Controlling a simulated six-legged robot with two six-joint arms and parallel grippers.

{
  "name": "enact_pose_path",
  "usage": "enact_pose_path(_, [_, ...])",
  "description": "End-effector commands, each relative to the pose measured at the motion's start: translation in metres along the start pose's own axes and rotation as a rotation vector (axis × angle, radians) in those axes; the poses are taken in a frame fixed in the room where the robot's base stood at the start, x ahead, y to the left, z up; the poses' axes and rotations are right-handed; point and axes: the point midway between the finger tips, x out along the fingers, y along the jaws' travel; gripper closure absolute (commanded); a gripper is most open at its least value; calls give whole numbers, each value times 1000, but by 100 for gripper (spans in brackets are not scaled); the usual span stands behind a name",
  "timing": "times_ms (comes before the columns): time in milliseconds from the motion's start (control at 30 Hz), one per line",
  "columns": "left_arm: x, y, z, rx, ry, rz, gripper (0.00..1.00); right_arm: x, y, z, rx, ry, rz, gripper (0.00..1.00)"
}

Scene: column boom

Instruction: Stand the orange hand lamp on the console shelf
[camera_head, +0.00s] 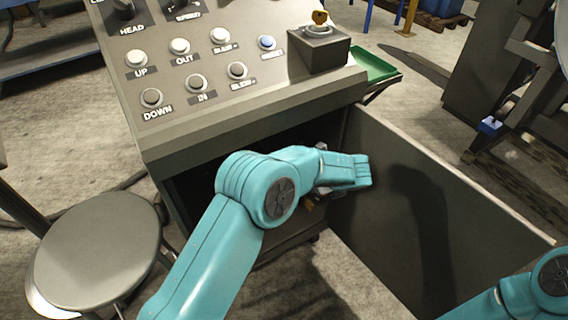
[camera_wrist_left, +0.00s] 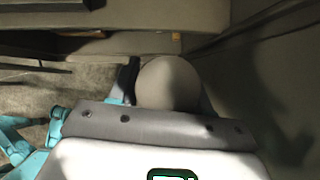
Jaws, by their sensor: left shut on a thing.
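The grey console (camera_head: 215,95) has a dark open compartment (camera_head: 200,188) under its button panel. My left gripper (camera_head: 318,196) is at the right side of this opening, beside the open panel, and is mostly hidden behind my teal wrist. In the left wrist view, the gripper (camera_wrist_left: 165,88) is shut on a rounded grey thing (camera_wrist_left: 168,82); I cannot tell what it is. A small yellow-brown patch shows just below my wrist in the head view. I cannot make out the orange hand lamp for sure in either view. My right gripper is out of view.
A large grey open panel (camera_head: 440,205) stands right of the compartment, close to my left wrist. A round stool (camera_head: 100,250) is at the left. A key-switch box (camera_head: 318,50) tops the console, with a green tray (camera_head: 375,66) beyond it. Bare floor lies below.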

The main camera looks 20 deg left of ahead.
Motion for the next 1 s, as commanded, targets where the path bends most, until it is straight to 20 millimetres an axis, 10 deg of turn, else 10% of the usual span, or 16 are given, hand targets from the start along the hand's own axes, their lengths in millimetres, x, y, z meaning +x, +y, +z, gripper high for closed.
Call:
enact_pose_path(333, [48, 0, 74, -8, -1, 2, 94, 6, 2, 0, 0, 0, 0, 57])
enact_pose_path(1000, [85, 1, 104, -4, 0, 3, 94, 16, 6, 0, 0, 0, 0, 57])
